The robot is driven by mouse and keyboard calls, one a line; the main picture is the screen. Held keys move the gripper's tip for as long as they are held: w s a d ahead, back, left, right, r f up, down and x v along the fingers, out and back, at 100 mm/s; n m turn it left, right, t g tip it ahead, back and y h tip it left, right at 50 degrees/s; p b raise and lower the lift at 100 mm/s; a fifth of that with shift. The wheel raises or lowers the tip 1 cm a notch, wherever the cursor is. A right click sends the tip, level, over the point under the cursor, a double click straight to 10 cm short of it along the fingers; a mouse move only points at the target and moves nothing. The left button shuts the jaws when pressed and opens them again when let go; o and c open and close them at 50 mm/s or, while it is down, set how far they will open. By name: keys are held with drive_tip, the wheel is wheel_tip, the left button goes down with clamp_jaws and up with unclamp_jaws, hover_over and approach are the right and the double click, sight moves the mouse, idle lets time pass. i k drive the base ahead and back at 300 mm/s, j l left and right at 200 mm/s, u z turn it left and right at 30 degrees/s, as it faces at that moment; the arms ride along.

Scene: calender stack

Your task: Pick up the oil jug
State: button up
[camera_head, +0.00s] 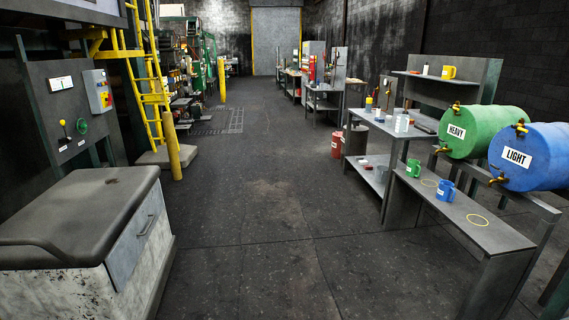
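A green jug (413,168) and a blue jug (445,191) stand upright on a low dark bench (487,235) at the right. A yellow jug (448,72) stands on the upper shelf of a workbench behind. The frame does not show which of the three is the oil jug. The green barrel (484,131) labelled HEAVY and the blue barrel (535,157) labelled LIGHT lie on a rack behind the low bench, with brass taps. My gripper is not in view.
Yellow rings mark the low bench top. A workbench (388,126) holds bottles and small items. A red bucket (337,145) stands on the floor beside it. A padded cabinet (84,215), yellow ladder (148,80) and yellow post (172,147) line the left. The middle aisle is clear.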

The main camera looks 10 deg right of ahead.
sight(403, 120)
drive_tip(key=i+j+z, duration=0.15)
drive_tip(key=i, duration=1.6)
drive_tip(key=i+z, duration=0.3)
drive_tip(key=i, duration=0.6)
drive_tip(key=i+j+z, duration=0.15)
drive_tip(key=i+z, duration=0.15)
drive_tip(key=i, duration=0.6)
drive_tip(key=i+z, duration=0.25)
drive_tip(key=i, duration=0.2)
drive_tip(key=i+j+z, duration=0.25)
drive_tip(key=i, duration=0.25)
drive_tip(key=l, duration=0.1)
